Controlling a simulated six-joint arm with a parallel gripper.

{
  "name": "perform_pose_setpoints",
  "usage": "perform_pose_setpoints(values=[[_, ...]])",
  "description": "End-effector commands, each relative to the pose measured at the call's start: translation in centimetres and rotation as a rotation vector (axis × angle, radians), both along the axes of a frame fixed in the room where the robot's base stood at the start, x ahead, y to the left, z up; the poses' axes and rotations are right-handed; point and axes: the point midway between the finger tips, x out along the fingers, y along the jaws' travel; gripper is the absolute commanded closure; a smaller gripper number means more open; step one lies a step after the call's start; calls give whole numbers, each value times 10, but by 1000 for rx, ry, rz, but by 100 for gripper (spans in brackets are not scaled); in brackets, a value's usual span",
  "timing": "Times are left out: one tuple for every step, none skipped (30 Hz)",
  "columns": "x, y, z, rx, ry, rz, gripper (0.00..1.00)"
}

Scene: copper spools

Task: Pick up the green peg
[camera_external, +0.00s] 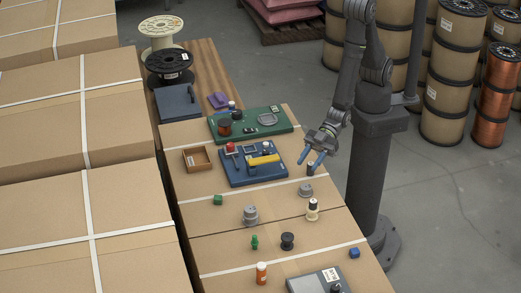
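A small green peg (254,242) stands upright on the cardboard surface (225,245) in the near part of the work area. My gripper (309,161) is to the upper right of it in the picture, near the right edge of the cardboard. Its two blue fingertips are spread apart, with nothing visible between them. The gripper is well apart from the peg.
Near the peg are a black spool (287,241), a grey stepped part (250,215), an orange bottle (261,273) and a green cube (218,200). A blue board (238,180) and a green board (282,122) lie farther back. Bare cardboard lies left of the peg.

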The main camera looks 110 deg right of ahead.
Motion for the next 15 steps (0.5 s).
perform_pose_setpoints(values=[[0,0,0,0,0,0,60],[0,0,0,-1,1,0,60],[2,1,-1,-3,2,-1,60],[4,2,-1,-8,4,-1,60],[7,4,-3,-15,7,-2,60],[14,8,-4,-29,13,-2,60],[20,12,-6,-43,18,-3,60],[28,17,-8,-59,25,-3,60],[40,24,-11,-85,37,-3,60],[49,30,-14,-107,49,-3,60],[59,36,-16,-130,60,-2,60],[73,44,-18,-162,79,1,60],[83,50,-20,-186,91,4,60],[93,56,-21,-209,106,10,60],[105,63,-22,-239,126,15,60]])
